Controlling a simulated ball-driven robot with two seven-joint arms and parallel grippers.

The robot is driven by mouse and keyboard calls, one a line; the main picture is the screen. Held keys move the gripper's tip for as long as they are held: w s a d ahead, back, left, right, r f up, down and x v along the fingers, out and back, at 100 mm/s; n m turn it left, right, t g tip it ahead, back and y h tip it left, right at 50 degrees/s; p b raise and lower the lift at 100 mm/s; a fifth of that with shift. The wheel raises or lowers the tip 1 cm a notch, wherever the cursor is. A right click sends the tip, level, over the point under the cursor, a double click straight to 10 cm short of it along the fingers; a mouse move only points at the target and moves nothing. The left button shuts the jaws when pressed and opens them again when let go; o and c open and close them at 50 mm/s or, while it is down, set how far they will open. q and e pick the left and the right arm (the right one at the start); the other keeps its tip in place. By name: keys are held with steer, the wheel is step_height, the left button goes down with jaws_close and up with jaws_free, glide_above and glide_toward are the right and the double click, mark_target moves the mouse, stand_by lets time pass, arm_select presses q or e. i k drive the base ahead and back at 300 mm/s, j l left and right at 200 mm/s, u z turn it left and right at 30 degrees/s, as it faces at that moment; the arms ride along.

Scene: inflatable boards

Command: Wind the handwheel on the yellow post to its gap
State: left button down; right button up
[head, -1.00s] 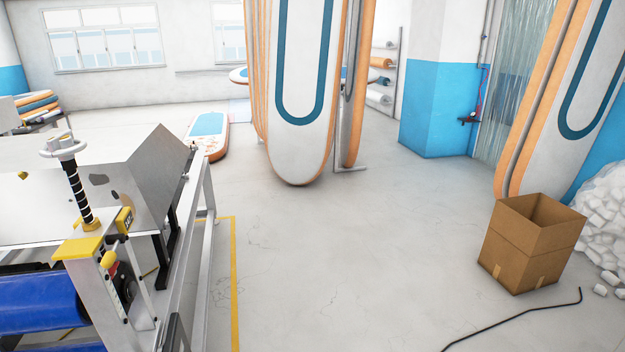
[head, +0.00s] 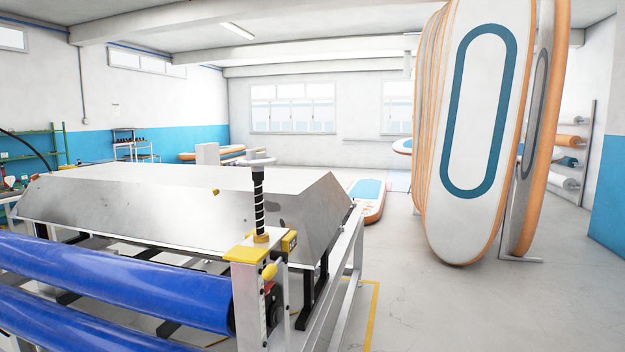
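The handwheel (head: 257,161) is a pale grey wheel on top of a black threaded spindle (head: 259,200). The spindle rises from the yellow-capped post (head: 246,255) at the near right corner of a machine. The post has a small yellow-and-black block and a yellow knob on its side. A blue roller (head: 120,285) ends at the post. The gap's size cannot be read from here. Neither of my grippers shows in the head view.
A large metal hood (head: 180,210) covers the machine behind the rollers. Upright paddle boards (head: 470,220) stand at the right. Another board (head: 368,200) lies on the floor behind. Open floor (head: 420,310) lies right of the machine, with a yellow line.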

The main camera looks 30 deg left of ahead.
mark_target(257, 158)
steer(key=i+j+u, duration=0.2)
steer(key=j+u, duration=0.2)
steer(key=i+j+u, duration=0.25)
steer(key=j+u, duration=0.2)
